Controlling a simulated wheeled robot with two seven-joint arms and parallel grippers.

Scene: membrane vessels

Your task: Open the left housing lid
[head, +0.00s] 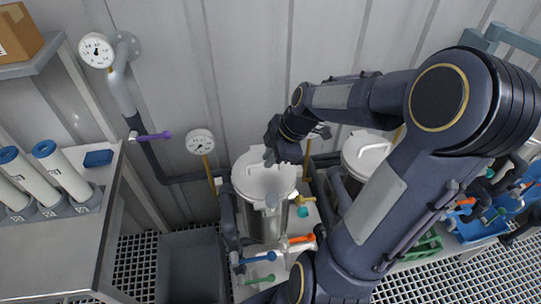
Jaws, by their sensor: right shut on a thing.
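The left housing is an upright silver cylinder (262,222) near the picture's middle. Its pale round lid (252,181) sits on top and looks level and closed. My right gripper (271,160) reaches over from the right and is at the far part of this lid. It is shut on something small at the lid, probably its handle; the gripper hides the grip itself. My left gripper is not in view.
A second housing (366,154) stands to the right, partly behind my right arm. Coloured valve handles, such as an orange one (301,239), sit low in front. A gauge (200,142) stands behind left. A bench with white cartridges (62,172) is at the left.

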